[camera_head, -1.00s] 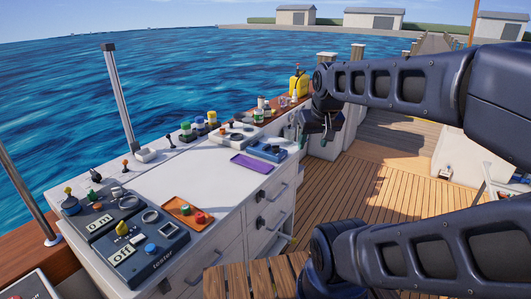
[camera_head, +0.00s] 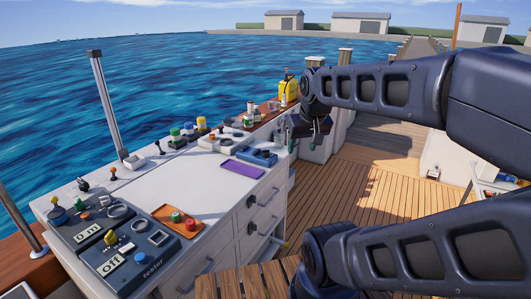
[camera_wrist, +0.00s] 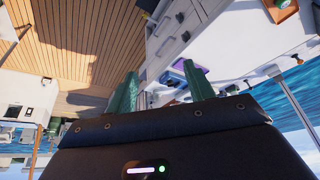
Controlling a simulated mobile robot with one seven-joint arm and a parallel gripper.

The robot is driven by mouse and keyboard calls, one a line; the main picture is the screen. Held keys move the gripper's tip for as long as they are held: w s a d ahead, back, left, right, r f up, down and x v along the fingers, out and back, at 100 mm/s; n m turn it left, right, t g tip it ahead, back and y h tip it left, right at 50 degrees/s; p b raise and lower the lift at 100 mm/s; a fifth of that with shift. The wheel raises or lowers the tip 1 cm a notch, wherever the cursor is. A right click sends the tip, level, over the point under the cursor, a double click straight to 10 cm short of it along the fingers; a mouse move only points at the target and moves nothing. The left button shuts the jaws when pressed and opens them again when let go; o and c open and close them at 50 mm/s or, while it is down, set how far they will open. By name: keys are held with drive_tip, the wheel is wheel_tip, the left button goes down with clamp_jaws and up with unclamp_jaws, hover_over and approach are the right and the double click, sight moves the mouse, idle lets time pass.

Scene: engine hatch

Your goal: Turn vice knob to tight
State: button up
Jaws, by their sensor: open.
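I cannot make out a vice or its knob for certain in either view. The white workbench (camera_head: 150,190) carries several small devices with knobs, including the dark "tester" boxes (camera_head: 128,255) at its near end and a blue device (camera_head: 257,157) towards its far end. My gripper (camera_head: 309,136) hangs in the air just right of the bench's far end, small and dark in the head view. In the wrist view my gripper (camera_wrist: 162,88) shows two green fingers spread apart with nothing between them. The wrist view looks tilted across the deck and the bench's drawers.
A purple tray (camera_head: 241,169) and an orange tray (camera_head: 175,220) lie on the bench. A yellow container (camera_head: 288,88) stands on the far ledge. A grey post (camera_head: 106,105) rises at the bench's left edge. The wooden deck (camera_head: 350,210) right of the bench is largely clear.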

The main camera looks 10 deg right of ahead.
drive_tip(key=shift+o, duration=0.4)
drive_tip(key=n+g, duration=0.5)
drive_tip(key=n, duration=0.4)
hover_over(266, 153)
drive_tip(key=w, duration=0.1)
wheel_tip(266, 153, down, 17)
wheel_tip(266, 153, down, 10)
drive_tip(key=shift+w+d+f, duration=0.1)
drive_tip(key=shift+w+d, duration=0.05)
